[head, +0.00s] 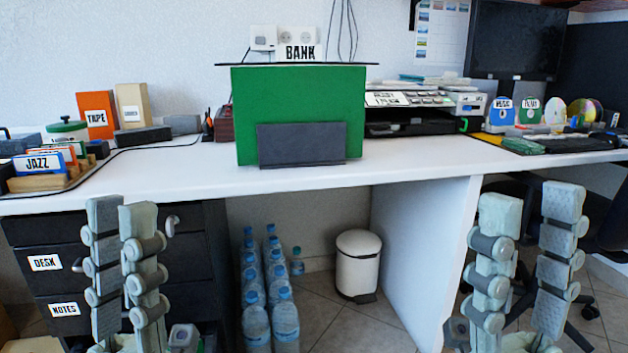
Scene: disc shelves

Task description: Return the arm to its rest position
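My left gripper (121,205) stands upright at the lower left, in front of the dark drawers. Its two fingers are seen at an angle and look apart, with nothing between them. My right gripper (532,196) stands upright at the lower right, below the right part of the desk. Its fingers are apart and empty. Both grippers are in front of the desk edge, touching nothing that I can see.
The white desk (415,165) crosses the view; a green panel (300,100) stands at its middle. Disc holders (501,112) stand at right, a JAZZ rack (45,182) at left. Bottles (285,325) and a white bin (358,262) are below.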

